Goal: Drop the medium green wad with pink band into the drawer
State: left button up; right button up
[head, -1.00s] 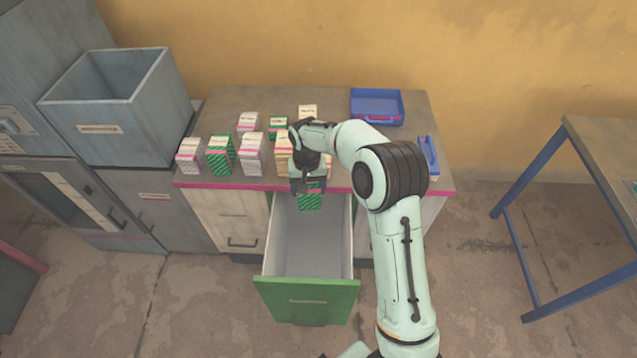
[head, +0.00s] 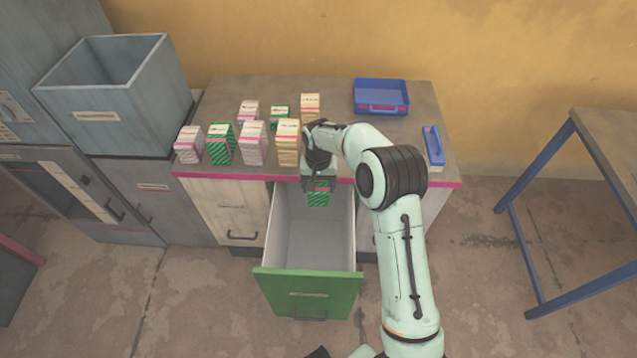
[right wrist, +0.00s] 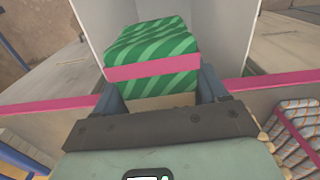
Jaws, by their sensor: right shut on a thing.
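The medium green wad with pink band (head: 318,198) hangs in my right gripper (head: 319,184), over the back part of the open drawer. In the right wrist view the wad (right wrist: 152,45) shows green stripes and a pink band, held between the two fingers (right wrist: 160,92). The drawer (head: 308,293) is pulled out, with a green front and pale grey inside; its visible floor is empty. The wad's exact height above the drawer floor is hard to tell. My left gripper is not clearly seen.
Several banded wads in white, green and tan (head: 253,143) stand on the counter (head: 220,100) left of my right arm. A blue tray (head: 381,97) and a small blue object (head: 433,146) lie at the right. A grey open bin (head: 98,116) stands at the left.

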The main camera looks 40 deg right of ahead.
jog(key=o, duration=1.1)
notch_tip(320, 180, up, 14)
jog(key=shift+f+p, duration=0.25)
jog(key=shift+p, duration=0.35)
